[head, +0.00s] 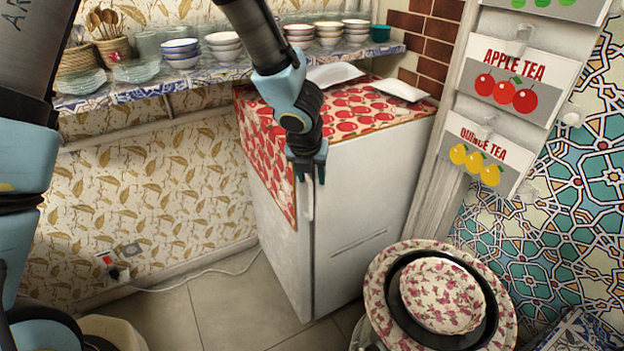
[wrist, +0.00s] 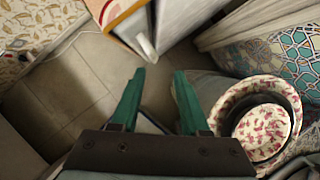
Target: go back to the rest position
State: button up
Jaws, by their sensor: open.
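My gripper (head: 309,172) hangs from my arm in front of the white fridge (head: 362,200), near its upper front left edge and handle. In the wrist view my gripper (wrist: 157,98) points down with its two green fingers spread apart and nothing between them. The fridge's corner and handle (wrist: 146,47) show just beyond the fingertips in the wrist view. From these views I cannot tell whether a finger touches the handle.
A red apple-patterned cloth (head: 350,112) covers the fridge top, with white dishes on it. A shelf of bowls (head: 150,90) runs along the back wall. Stacked floral dishes (head: 440,295) stand at the front right, also in the wrist view (wrist: 262,130).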

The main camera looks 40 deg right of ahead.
dwell(0.5)
jog(key=w+a+r+m+b, duration=0.1)
jog(key=w+a+r+m, duration=0.2)
jog(key=w+a+m, duration=0.5)
jog(key=w+a+r+m+b, duration=0.1)
jog(key=w+a+r+m, duration=0.3)
jog(key=a, duration=0.5)
jog(key=s+a+m+y+b, duration=0.1)
jog(key=s+a+m, duration=0.1)
jog(key=a+m, duration=0.5)
jog(key=s+a+m+g+y, duration=0.1)
jog(key=a+m, duration=0.6)
jog(key=a, duration=1.3)
jog(key=shift+s+a+m+y+b, duration=0.3)
jog(key=shift+s+m+y+b, duration=0.1)
jog(key=shift+s+y, duration=0.35)
